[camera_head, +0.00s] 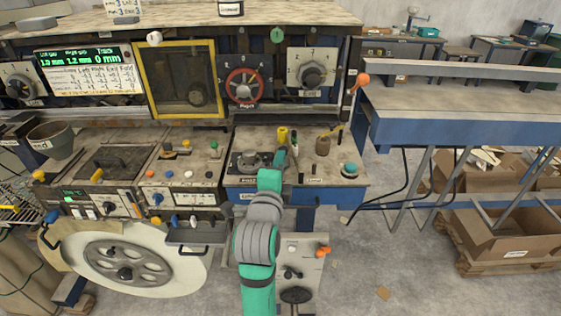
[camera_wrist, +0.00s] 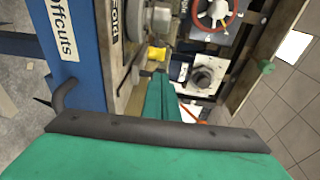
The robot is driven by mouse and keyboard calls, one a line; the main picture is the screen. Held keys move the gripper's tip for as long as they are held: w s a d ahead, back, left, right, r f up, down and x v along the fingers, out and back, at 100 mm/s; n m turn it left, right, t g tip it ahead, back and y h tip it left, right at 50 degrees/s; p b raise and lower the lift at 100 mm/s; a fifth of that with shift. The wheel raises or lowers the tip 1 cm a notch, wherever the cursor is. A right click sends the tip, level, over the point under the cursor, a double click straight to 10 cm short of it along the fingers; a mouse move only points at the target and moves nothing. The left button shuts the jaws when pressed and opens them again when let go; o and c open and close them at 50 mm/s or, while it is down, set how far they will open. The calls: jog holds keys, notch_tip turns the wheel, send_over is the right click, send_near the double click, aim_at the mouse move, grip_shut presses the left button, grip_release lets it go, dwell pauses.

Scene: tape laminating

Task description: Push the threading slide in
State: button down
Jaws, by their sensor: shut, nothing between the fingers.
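My gripper (camera_head: 291,150) reaches over the blue-fronted machine bench in the head view, its green arm rising from the bottom middle. In the wrist view the green fingers (camera_wrist: 159,76) are shut with nothing between them. A yellow knob (camera_wrist: 157,53) shows just beyond the fingertips there; whether they touch it I cannot tell. In the head view a yellow upright piece (camera_head: 283,135) stands right behind the fingertips. No part is readably marked as the threading slide, so I cannot tell which one it is. My gripper and arm hide part of the bench top.
Behind are a red-rimmed wheel (camera_head: 244,84), a dial (camera_head: 312,75) and a yellow-framed window (camera_head: 183,80). A large reel (camera_head: 120,262) sits lower left.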

aim_at(280, 148)
jog(key=w, duration=0.4)
jog(key=shift+w+a+r, duration=0.15)
jog(key=shift+w+a, duration=0.05)
jog(key=shift+w, duration=0.1)
jog(key=shift+d, duration=0.2)
jog(key=shift+r, duration=0.1)
